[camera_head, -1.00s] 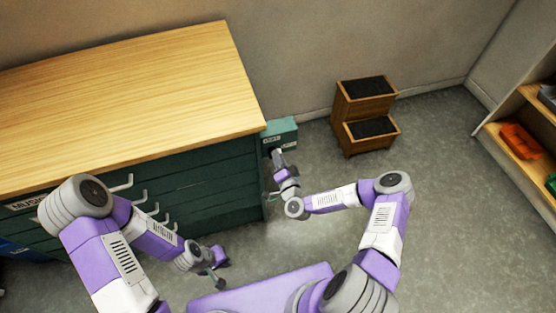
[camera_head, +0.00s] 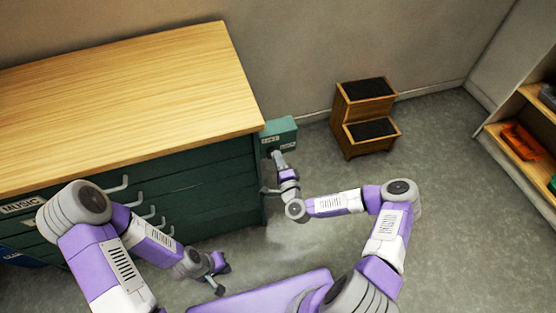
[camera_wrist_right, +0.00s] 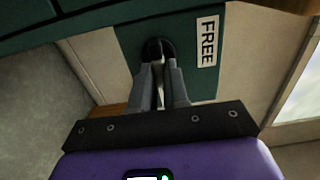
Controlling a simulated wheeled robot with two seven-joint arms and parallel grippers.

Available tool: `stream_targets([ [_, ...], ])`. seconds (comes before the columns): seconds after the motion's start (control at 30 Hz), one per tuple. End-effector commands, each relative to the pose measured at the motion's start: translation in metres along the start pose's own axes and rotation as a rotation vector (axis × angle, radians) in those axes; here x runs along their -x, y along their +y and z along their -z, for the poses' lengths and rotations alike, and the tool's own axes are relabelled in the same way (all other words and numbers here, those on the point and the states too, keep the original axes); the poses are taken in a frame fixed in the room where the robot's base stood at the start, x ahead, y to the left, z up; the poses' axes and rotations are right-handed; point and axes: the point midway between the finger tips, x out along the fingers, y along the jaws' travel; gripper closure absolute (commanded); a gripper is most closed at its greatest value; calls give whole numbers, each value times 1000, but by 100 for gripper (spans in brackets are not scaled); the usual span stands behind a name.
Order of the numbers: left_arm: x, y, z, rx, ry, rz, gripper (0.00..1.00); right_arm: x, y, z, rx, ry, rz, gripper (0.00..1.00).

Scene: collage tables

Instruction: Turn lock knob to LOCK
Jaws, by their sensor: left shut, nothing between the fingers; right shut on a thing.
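The lock box (camera_head: 281,133) is a small green box with white labels at the right end of the green drawer cabinet. In the right wrist view its green face (camera_wrist_right: 206,82) carries a white label (camera_wrist_right: 208,41) reading FREE. A dark lock knob (camera_wrist_right: 154,50) sits on that face, largely covered by the fingers. My right gripper (camera_head: 278,156) is shut on the knob; its grey fingers (camera_wrist_right: 160,62) reach it in the wrist view. My left gripper (camera_head: 222,278) is shut and empty, low in front of the cabinet. The LOCK label cannot be read.
The drawer cabinet (camera_head: 190,190) has a wooden top (camera_head: 130,95) and several bar handles. A wooden step stool (camera_head: 365,115) stands right of the lock box. A shelf (camera_head: 530,140) with an orange bin (camera_head: 522,141) is at far right. Floor between is clear.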

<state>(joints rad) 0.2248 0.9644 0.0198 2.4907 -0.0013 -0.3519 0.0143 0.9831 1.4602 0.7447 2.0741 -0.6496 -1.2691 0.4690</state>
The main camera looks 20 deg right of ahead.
Motion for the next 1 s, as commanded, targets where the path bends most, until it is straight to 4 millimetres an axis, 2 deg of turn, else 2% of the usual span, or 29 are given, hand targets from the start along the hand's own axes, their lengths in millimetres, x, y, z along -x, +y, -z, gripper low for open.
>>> stream_targets([
  [0.37, 0, 0, 0, 0, 0, 0, 100, 0, 0, 0, -8, 1, -1, 100],
  [0.4, 0, 0, 0, 0, 0, 0, 100, 0, 0, 0, -8, 1, -1, 79],
  [0.53, 0, 0, 0, 0, 0, 0, 100, 0, 0, 0, -6, 1, -1, 60],
  [0.83, 0, 0, 0, 0, 0, 0, 100, 2, 0, 0, -5, 0, -1, 60],
  [1.0, 5, 2, 0, 0, 0, 0, 100, 22, 0, 0, -6, 0, -4, 60],
])
